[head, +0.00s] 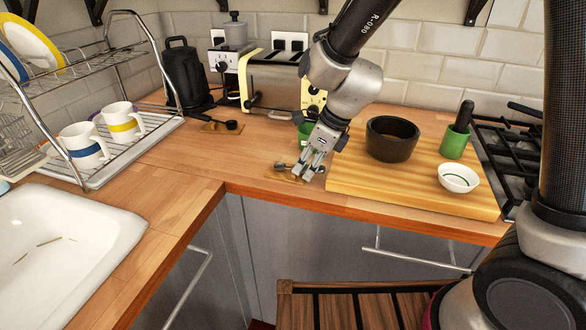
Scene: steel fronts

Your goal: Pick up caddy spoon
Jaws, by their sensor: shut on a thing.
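My gripper (305,174) points down at the worktop, just left of the wooden board. It is shut on a small spoon-like thing, which I take to be the caddy spoon (281,167); a small grey part of it shows left of the fingers. The fingers hide most of it. It is low, at or very near the worktop, and I cannot tell whether it touches. A small tan piece (288,178) lies under the fingertips. A dark scoop (231,125) lies apart, near the kettle.
The wooden board (400,193) holds a dark bowl (391,139), a white bowl (458,178) and a green pot (455,142). A green cup (306,130) stands behind my gripper. A toaster (275,80) is at the back. The worktop (210,165) is clear to the left.

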